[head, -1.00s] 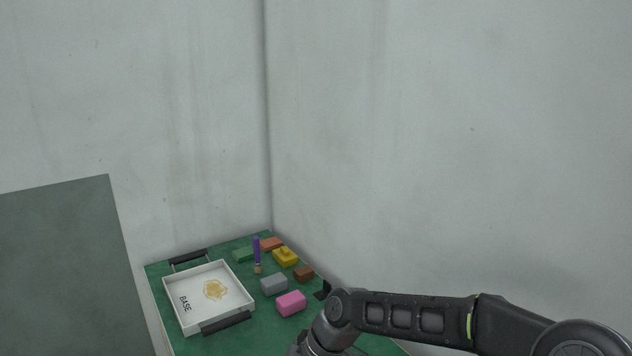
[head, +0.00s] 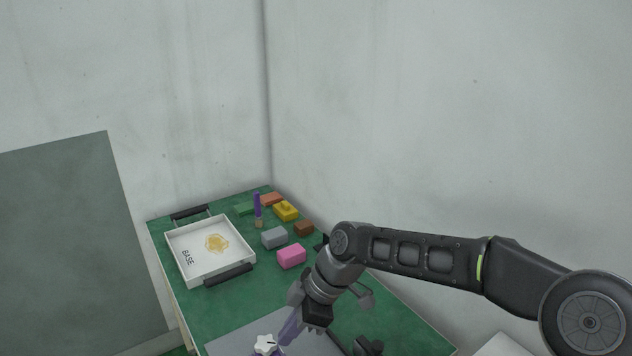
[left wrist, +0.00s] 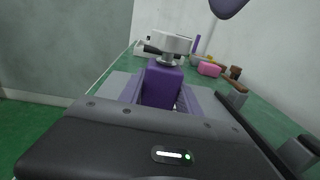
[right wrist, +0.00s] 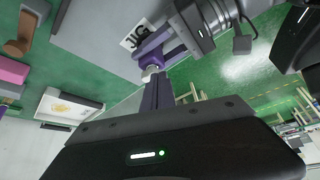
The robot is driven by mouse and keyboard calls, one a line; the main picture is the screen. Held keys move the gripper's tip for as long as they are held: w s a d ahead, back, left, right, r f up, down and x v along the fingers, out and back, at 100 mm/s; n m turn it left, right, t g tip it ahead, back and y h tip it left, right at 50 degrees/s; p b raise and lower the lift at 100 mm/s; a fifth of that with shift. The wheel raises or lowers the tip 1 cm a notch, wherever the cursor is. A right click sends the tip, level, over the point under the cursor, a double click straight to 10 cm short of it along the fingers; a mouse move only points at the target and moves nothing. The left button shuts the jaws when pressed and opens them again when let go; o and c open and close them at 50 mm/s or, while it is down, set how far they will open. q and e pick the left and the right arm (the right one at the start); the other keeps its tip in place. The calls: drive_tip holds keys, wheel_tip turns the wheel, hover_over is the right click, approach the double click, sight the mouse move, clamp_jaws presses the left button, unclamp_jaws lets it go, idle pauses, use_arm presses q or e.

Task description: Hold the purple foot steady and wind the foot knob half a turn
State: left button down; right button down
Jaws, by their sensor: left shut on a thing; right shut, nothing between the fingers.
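The purple foot (left wrist: 162,86) stands upright in the left wrist view, with a white foot knob (left wrist: 168,43) on a short metal stem on top. The knob's lobed top (head: 265,345) also shows at the bottom of the head view. My left gripper (left wrist: 160,95) is shut on the foot, its lavender fingers on either side; in the head view it is not clearly visible. My right gripper (head: 286,337) is shut and empty, pointing down close beside the knob. Its fingertip (left wrist: 228,6) shows above and right of the knob, apart from it in the left wrist view.
A grey mat (head: 228,339) lies under the knob; its JIG label (right wrist: 137,36) shows in the right wrist view. Behind stand a white BASE tray (head: 208,277), a pink block (head: 291,257), a grey block (head: 274,238), a yellow block (head: 286,212) and a purple post (head: 257,205). Walls close the back.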

wheel_tip(320, 180, up, 3)
drive_tip(key=shift+f, duration=0.15)
drive_tip(key=w, duration=0.2)
drive_tip(key=w+r, duration=0.1)
drive_tip(key=shift+w+a, duration=0.15)
drive_tip(key=shift+a, duration=0.1)
drive_tip(key=shift+f, duration=0.2)
wheel_tip(320, 180, down, 7)
drive_tip(key=shift+r, duration=0.15)
idle(0.6)
drive_tip(key=shift+s+a, duration=0.2)
drive_tip(key=shift+a, duration=0.1)
idle(0.7)
